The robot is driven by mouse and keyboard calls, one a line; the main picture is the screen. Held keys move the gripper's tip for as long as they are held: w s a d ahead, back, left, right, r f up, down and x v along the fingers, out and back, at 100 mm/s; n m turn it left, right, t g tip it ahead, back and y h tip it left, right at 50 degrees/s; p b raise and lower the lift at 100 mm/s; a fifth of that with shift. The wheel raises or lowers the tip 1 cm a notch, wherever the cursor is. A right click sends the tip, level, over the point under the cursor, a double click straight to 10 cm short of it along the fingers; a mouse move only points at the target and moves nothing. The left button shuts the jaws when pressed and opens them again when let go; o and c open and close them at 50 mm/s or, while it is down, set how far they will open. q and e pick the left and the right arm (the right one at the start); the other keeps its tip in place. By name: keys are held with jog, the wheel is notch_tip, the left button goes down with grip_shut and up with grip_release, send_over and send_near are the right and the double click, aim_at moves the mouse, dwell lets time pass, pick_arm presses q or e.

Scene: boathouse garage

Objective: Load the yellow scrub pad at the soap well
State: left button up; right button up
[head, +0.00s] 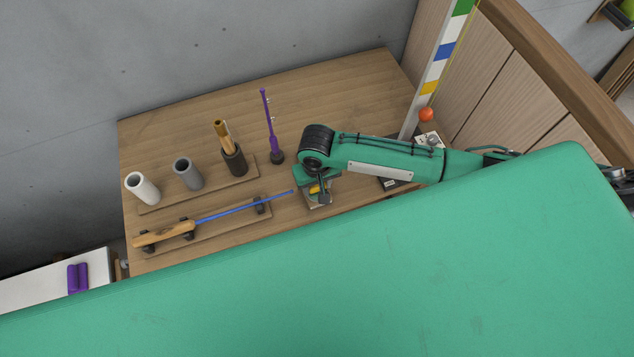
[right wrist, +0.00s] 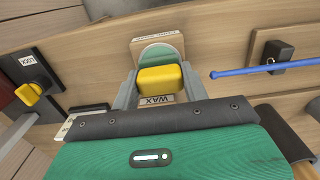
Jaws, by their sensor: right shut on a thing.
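The yellow scrub pad (right wrist: 160,79) sits between the fingers of my right gripper (right wrist: 157,90), which is shut on it. In the head view my right gripper (head: 318,194) points down over the front part of the wooden bench, and a little of the pad (head: 314,189) shows there. In the right wrist view a round pale green well (right wrist: 158,53) in a small wooden block (right wrist: 172,20) lies just beyond the pad. Its label is upside down and too small to read. I cannot tell whether pad and well touch. My left gripper is out of view.
A rack with a white tube (head: 142,188), a grey tube (head: 188,173) and a dark holder stands left on the bench (head: 330,85). A blue rod (head: 245,206) with wooden handle lies in front. A purple tool (head: 269,125) stands behind. A lock with yellow knob (right wrist: 28,93) is nearby.

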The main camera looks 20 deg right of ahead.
jog(key=shift+f, duration=0.15)
jog(key=shift+f, duration=0.3)
dwell(0.3)
jog(key=shift+s+f, duration=0.1)
dwell(1.1)
jog(key=shift+r, duration=3.55)
